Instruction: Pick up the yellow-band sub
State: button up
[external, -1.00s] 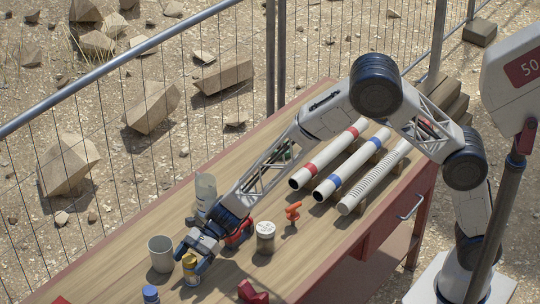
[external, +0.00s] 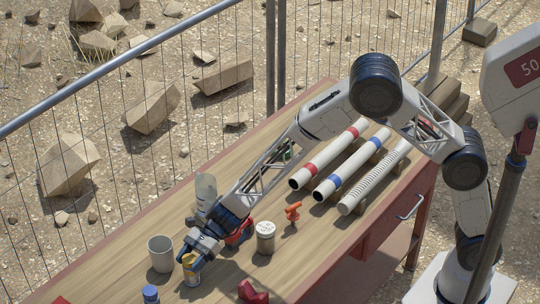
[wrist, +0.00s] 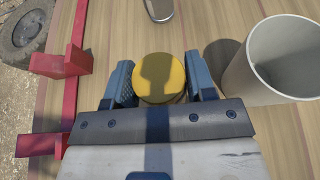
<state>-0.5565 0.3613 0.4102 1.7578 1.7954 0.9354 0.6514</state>
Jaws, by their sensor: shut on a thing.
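The yellow-band sub (external: 192,273) is a short upright cylinder with a yellow band, at the near left part of the wooden table in the external view. In the wrist view its round yellow top (wrist: 160,75) sits between the two blue fingers, with my gripper's shadow across it. My gripper (external: 194,262) is shut on it from above, one finger on each side. The fingers partly hide its sides in the external view. I cannot tell whether its base is clear of the table.
A grey-white cup (external: 160,255) stands close beside the gripper and shows in the wrist view (wrist: 285,65). A blue-capped item (external: 151,294), a white-lidded jar (external: 265,238), a red object (external: 240,232) and an orange fitting (external: 293,213) stand nearby. Banded pipes (external: 330,160) lie farther back.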

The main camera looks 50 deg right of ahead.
jog(key=shift+r, duration=5)
